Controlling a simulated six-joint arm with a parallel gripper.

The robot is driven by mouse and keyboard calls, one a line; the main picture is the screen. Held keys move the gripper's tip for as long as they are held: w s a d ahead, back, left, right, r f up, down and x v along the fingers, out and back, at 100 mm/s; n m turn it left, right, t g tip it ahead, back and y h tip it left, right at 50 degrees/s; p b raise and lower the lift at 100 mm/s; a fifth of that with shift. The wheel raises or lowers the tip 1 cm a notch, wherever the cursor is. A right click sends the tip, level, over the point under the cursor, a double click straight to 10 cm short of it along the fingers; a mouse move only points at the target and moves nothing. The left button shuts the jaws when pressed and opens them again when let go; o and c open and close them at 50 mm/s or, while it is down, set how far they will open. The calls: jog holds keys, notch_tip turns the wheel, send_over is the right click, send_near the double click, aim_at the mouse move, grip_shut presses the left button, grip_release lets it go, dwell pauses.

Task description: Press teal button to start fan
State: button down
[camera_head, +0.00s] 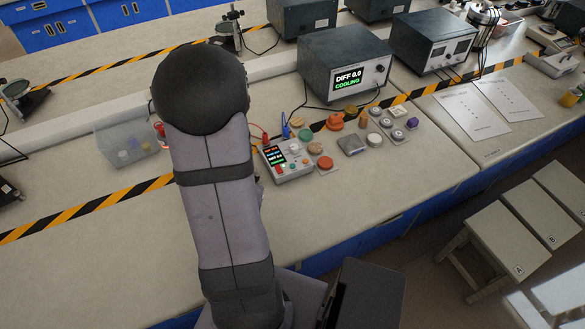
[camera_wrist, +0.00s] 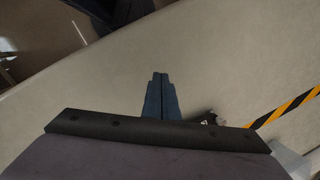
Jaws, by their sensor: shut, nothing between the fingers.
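A small grey control box (camera_head: 292,172) with a coloured display and several small buttons sits on the bench, just right of my arm in the head view. Its buttons are too small for me to pick out a teal one with certainty. A grey instrument (camera_head: 345,66) behind it has a screen reading "DIFF 0.0" and "COOLING". My gripper (camera_wrist: 160,76) is shut and empty in the wrist view, over bare bench top. My arm hides it in the head view. No button shows clearly in the wrist view.
Several coloured round pieces, including an orange-red one (camera_head: 325,163), stand right of the control box. A clear bin (camera_head: 125,140) is left of my arm. Black-yellow tape (camera_head: 95,208) runs along the bench, also in the wrist view (camera_wrist: 285,109).

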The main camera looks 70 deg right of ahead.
jog(key=w+d+f+m+t+h, duration=0.15)
jog(key=d+m+h, duration=0.3)
jog(key=d, duration=0.75)
notch_tip(320, 180, up, 8)
jog(key=m+g+h, duration=0.4)
jog(key=m+h, duration=0.3)
jog(key=m, duration=0.2)
send_over(293, 166)
jog(key=a, duration=0.1)
jog(key=shift+w+f+y, duration=0.15)
jog(key=shift+w+y, duration=0.05)
jog(key=shift+y, duration=0.05)
jog(key=shift+f, duration=0.1)
notch_tip(293, 166, down, 9)
jog(key=b, duration=0.9)
jog(key=shift+r, duration=0.2)
jog(key=shift+f, duration=0.1)
jog(key=shift+f+b, duration=0.3)
jog(key=shift+f, duration=0.05)
